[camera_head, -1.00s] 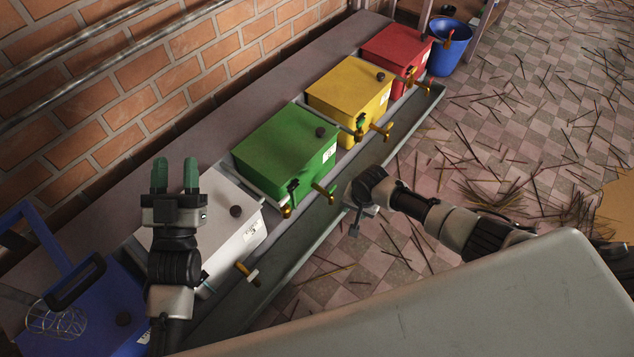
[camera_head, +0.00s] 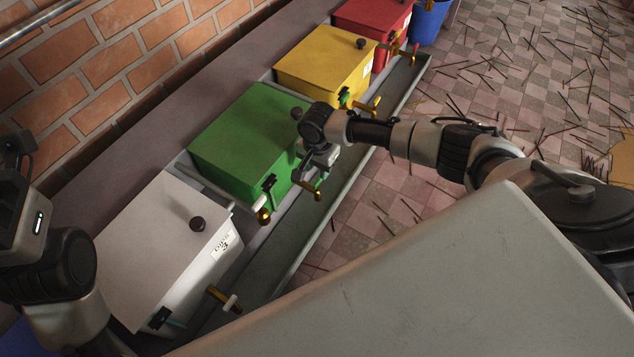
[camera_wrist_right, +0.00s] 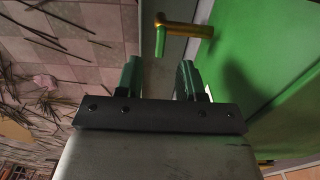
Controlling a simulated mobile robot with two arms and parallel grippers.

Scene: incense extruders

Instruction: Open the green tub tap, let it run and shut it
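The green tub (camera_head: 243,140) stands between the white and yellow tubs in the head view. Its brass tap (camera_head: 312,191) sticks out low at the front. In the right wrist view the tap (camera_wrist_right: 185,28) has a green handle end (camera_wrist_right: 160,42), just beyond the fingertips. My right gripper (camera_head: 315,165) is beside the tub's front, close above the tap; its fingers are largely hidden in the head view. In the wrist view the right gripper (camera_wrist_right: 159,72) is open with nothing between its fingers. My left gripper (camera_head: 20,205) is at the left edge, its fingers not clearly visible.
A white tub (camera_head: 165,245), yellow tub (camera_head: 322,68) and red tub (camera_head: 370,22) share the row, with taps sticking out. A grey trough (camera_head: 290,240) runs below the taps. A blue bucket (camera_head: 428,22) stands beyond. Sticks litter the tiled floor (camera_head: 500,90).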

